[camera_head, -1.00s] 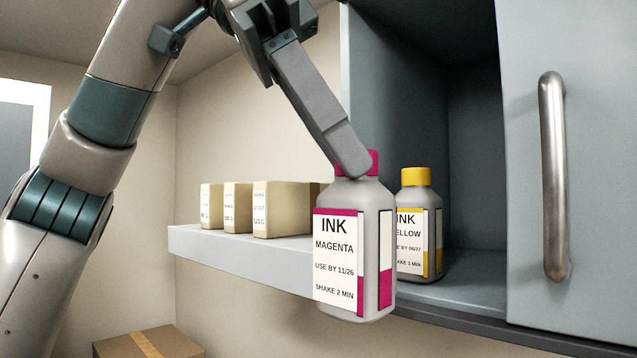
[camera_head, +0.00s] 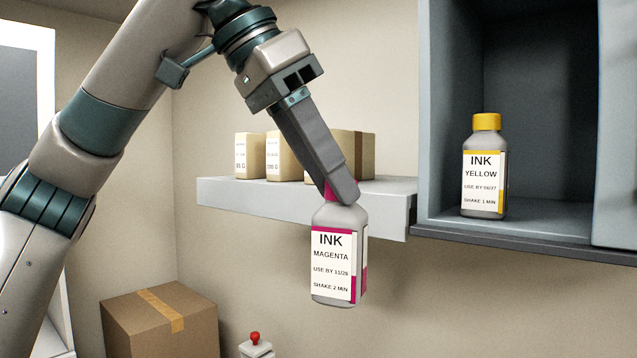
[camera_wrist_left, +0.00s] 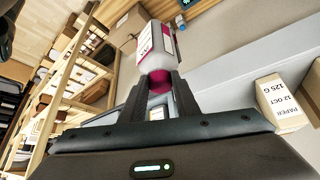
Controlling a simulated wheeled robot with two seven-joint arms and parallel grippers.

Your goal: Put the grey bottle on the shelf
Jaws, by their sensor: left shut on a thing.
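The grey bottle (camera_head: 339,256) has a magenta cap and a label reading INK MAGENTA. My left gripper (camera_head: 343,192) is shut on its cap and holds it upright in the air, in front of the shelf in the head view. In the left wrist view the bottle (camera_wrist_left: 160,48) hangs beyond the fingers, its magenta cap between them. The white shelf (camera_head: 300,205) is on the wall behind the bottle, and the bottle's body hangs lower than the shelf top. My right gripper is not in view.
Several paper boxes (camera_head: 280,155) stand on the shelf. A grey cabinet (camera_head: 435,120) to the right holds a yellow-capped ink bottle (camera_head: 484,180). A cardboard box (camera_head: 165,325) sits low at left. The shelf's right end looks bare.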

